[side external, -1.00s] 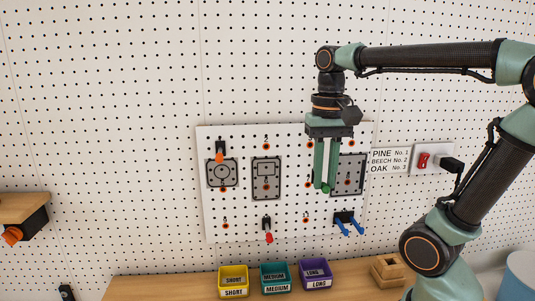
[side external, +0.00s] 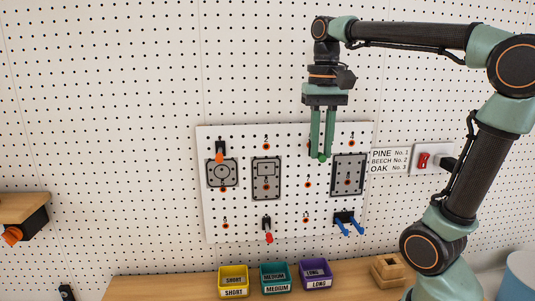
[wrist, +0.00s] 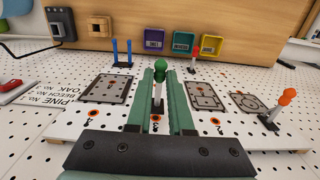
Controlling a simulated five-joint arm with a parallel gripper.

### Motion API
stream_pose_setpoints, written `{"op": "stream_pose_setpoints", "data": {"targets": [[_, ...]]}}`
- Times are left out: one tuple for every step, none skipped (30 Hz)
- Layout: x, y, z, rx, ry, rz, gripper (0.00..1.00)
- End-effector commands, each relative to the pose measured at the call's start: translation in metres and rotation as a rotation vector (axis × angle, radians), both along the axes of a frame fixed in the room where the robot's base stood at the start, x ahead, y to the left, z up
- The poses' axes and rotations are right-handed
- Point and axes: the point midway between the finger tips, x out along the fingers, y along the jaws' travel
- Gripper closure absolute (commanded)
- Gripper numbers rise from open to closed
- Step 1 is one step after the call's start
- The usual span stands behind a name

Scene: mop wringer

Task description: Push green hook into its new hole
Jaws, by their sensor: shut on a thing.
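The green hook (wrist: 158,92) has a green ball tip and a pale shaft. In the wrist view it stands between the two green fingers of my gripper (wrist: 161,78), which is shut on it. In the side view my gripper (side external: 321,154) points down in front of the upper right part of the white pegboard panel (side external: 288,205). The green tip (side external: 322,159) shows at the fingertips. Orange-ringed holes show on the panel, one at upper right (side external: 352,143) and one lower (side external: 308,185). My fingers hide the hook's base, so I cannot tell whether it touches the panel.
An orange hook (side external: 220,156), a red hook (side external: 268,236) and a blue double hook (side external: 346,222) sit on the panel. Grey tool outlines, one at left (side external: 222,173), mark it. Yellow (side external: 233,281), teal (side external: 274,278) and purple (side external: 315,275) bins stand below.

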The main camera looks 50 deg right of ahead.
Motion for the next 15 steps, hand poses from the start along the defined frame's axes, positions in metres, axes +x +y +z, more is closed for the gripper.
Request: {"op": "stream_pose_setpoints", "data": {"targets": [[-0.0001,0.0001,0.0,0.0,0.0,0.0,1.0],[-0.0001,0.0001,0.0,0.0,0.0,0.0,1.0],[-0.0001,0.0001,-0.0001,0.0,0.0,0.0,1.0],[0.0,0.0001,-0.0001,0.0,0.0,0.0,1.0],[-0.0001,0.0001,-0.0001,0.0,0.0,0.0,1.0],[0.0,0.0001,-0.0001,0.0,0.0,0.0,1.0],[0.0001,0.0001,-0.0001,0.0,0.0,0.0,1.0],[0.0001,0.0,-0.0001,0.0,0.0,0.0,1.0],[0.0004,-0.0002,-0.0001,0.0,0.0,0.0,1.0],[0.0006,-0.0005,-0.0001,0.0,0.0,0.0,1.0],[0.0009,-0.0008,-0.0001,0.0,0.0,0.0,1.0],[0.0014,-0.0013,-0.0002,0.0,0.0,0.0,1.0],[0.0018,-0.0017,-0.0002,0.0,0.0,0.0,1.0],[0.0023,-0.0022,-0.0002,0.001,0.001,0.0,1.0],[0.003,-0.0028,-0.0003,0.0,0.001,0.0,1.0]]}}
